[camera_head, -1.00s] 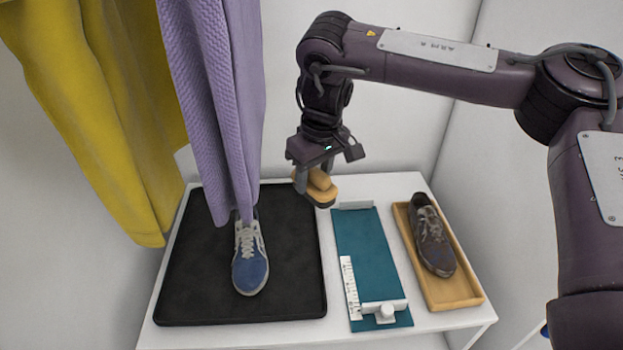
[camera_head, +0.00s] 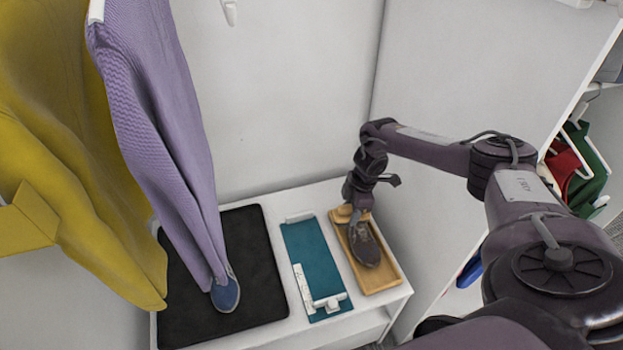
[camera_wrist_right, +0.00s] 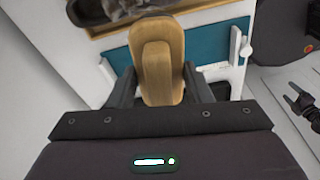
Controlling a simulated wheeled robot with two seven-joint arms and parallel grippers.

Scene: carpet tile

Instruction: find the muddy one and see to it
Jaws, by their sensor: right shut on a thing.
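A dark, brown-stained shoe (camera_head: 366,247) lies in a wooden tray (camera_head: 382,281) on the right of the white bench. A blue shoe (camera_head: 227,294), partly covered by a hanging purple garment, is on a black mat (camera_head: 262,300). My right gripper (camera_head: 350,203) is shut on a wooden brush (camera_head: 343,214) at the far end of the tray, just behind the stained shoe; contact cannot be told. The brush (camera_wrist_right: 157,62) fills the jaws in the right wrist view. A dark gripper (camera_wrist_right: 300,102), apparently my left, shows there with its fingers apart.
A teal measuring board (camera_head: 312,262) with a white slider lies between mat and tray. Purple (camera_head: 165,125) and yellow (camera_head: 60,150) garments hang over the left side. A wall closes the back; a shelf with red and green items (camera_head: 590,170) is at right.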

